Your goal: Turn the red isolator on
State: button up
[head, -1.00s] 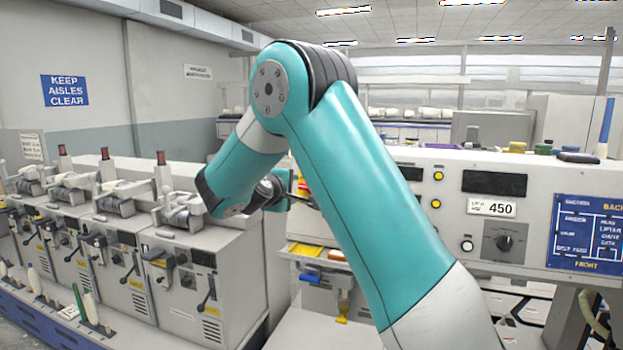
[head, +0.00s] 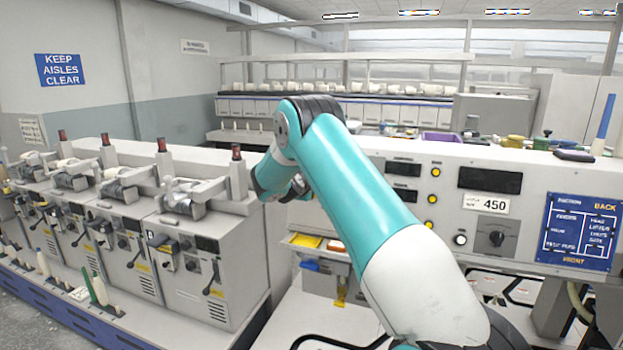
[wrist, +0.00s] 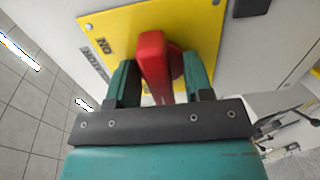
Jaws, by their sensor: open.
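The red isolator handle (wrist: 154,62) shows in the wrist view, on a yellow plate (wrist: 112,30) fixed to a pale panel. Black lettering, partly readable as "ON", is on the plate. My gripper (wrist: 158,78) is open, with one green finger on each side of the red handle. Whether the fingers touch the handle I cannot tell. In the head view my teal arm hides the isolator, and the gripper itself is mostly hidden behind the arm.
A control panel with a black rotary knob (head: 497,239) and a "450" label (head: 486,204) stands at the right. A row of grey machine units (head: 205,265) with levers stands at the left. A yellow tray (head: 305,241) sits below the panel.

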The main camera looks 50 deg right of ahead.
grip_shut()
